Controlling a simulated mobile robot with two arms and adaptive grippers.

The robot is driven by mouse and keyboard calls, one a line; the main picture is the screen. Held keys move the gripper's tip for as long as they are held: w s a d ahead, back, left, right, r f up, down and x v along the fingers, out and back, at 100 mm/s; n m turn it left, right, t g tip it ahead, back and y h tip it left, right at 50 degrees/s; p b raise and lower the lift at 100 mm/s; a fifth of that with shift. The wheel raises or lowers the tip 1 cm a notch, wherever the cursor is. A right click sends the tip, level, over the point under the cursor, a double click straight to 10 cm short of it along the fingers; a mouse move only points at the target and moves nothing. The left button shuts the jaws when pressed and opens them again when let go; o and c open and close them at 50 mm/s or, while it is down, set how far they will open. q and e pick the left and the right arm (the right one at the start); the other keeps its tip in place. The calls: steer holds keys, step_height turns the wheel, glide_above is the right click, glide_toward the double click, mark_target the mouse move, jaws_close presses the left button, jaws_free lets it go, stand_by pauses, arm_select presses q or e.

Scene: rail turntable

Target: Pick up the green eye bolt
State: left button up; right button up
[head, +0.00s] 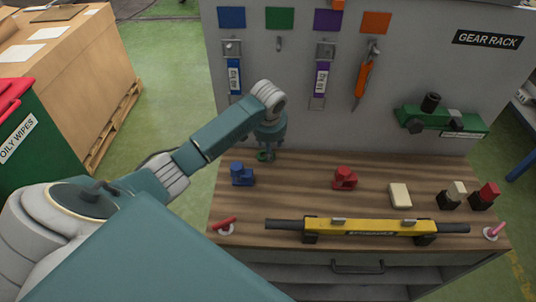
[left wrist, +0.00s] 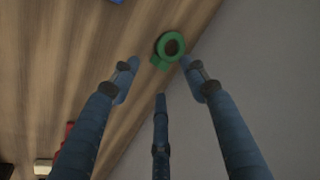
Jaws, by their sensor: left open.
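The green eye bolt (head: 262,156) lies at the back left of the wooden bench top, near the grey back panel. In the left wrist view, its ring (left wrist: 161,47) shows at the top centre, with a small green base beside it. My left gripper (head: 268,150) is over the eye bolt and partly hides it in the head view. In the left wrist view, the three fingers of my left gripper (left wrist: 158,75) are spread and empty, with the eye bolt just beyond their tips. I cannot tell whether any fingertip touches it. My right gripper is not in view.
A blue part (head: 241,174) stands close in front of the eye bolt. A red part (head: 344,178), a cream block (head: 399,195) and a yellow bar tool (head: 370,227) are farther right. The back panel (head: 420,80) holds hanging tools and rises just behind the gripper.

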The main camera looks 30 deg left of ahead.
arm_select(q)
steer(key=shift+w+f, duration=0.15)
steer(key=shift+f, duration=0.2)
steer(key=p+x, duration=0.1)
steer(key=x, duration=0.3)
steer(key=shift+f, duration=0.2)
steer(key=shift+w+f, duration=0.15)
steer(key=shift+f, duration=0.25)
steer(key=c, duration=0.8)
jaws_close()
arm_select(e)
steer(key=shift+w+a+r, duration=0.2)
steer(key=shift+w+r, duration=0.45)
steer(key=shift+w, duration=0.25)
